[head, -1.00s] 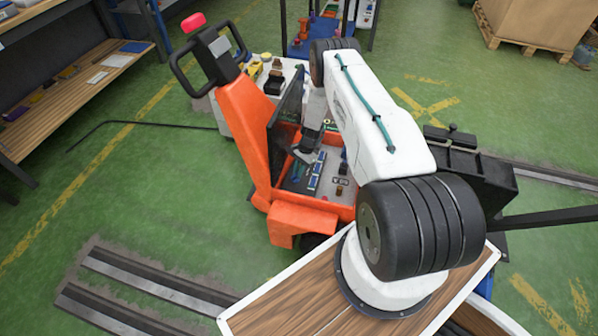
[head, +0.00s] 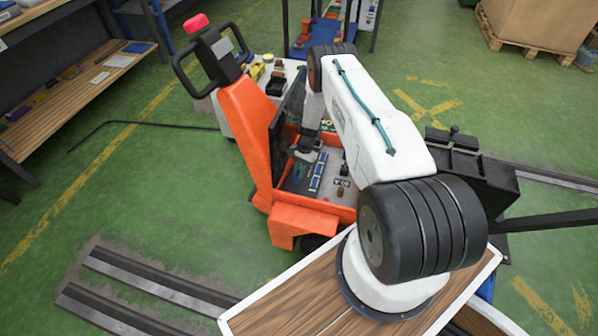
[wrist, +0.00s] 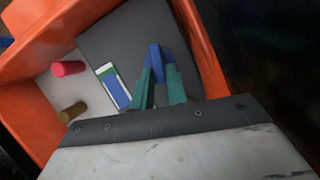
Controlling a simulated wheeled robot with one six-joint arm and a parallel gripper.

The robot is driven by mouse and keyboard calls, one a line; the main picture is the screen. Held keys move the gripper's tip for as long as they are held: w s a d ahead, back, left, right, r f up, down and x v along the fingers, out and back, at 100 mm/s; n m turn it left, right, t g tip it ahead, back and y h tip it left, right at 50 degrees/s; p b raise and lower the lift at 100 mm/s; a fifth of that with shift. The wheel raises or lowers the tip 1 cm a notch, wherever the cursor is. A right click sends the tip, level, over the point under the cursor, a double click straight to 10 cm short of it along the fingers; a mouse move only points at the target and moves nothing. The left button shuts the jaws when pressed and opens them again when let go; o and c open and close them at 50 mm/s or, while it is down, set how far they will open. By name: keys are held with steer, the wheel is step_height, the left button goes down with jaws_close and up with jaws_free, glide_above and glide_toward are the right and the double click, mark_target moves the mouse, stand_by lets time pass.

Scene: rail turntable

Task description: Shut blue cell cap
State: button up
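My gripper (head: 304,156) is lowered into the orange cart's compartment, at the far left part of its floor. In the wrist view its two teal fingers (wrist: 160,88) stand a small way apart, with a blue piece (wrist: 154,56) between and just beyond their tips. I cannot tell whether they press on it, or whether this piece is the blue cell cap. A blue and white block (wrist: 116,88) lies left of the fingers, and a row of blue and white blocks (head: 317,172) shows in the head view.
The orange cart (head: 252,125) has raised walls around the compartment and a dark upright panel (head: 287,105) on its left. A red peg (wrist: 68,68) and a brown peg (wrist: 73,112) stand left of the fingers. Wooden shelves (head: 75,85) stand far left.

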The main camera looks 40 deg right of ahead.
steer(key=o, duration=0.3)
steer(key=v, duration=0.7)
steer(key=shift+d+r, duration=0.15)
steer(key=shift+r, duration=0.2)
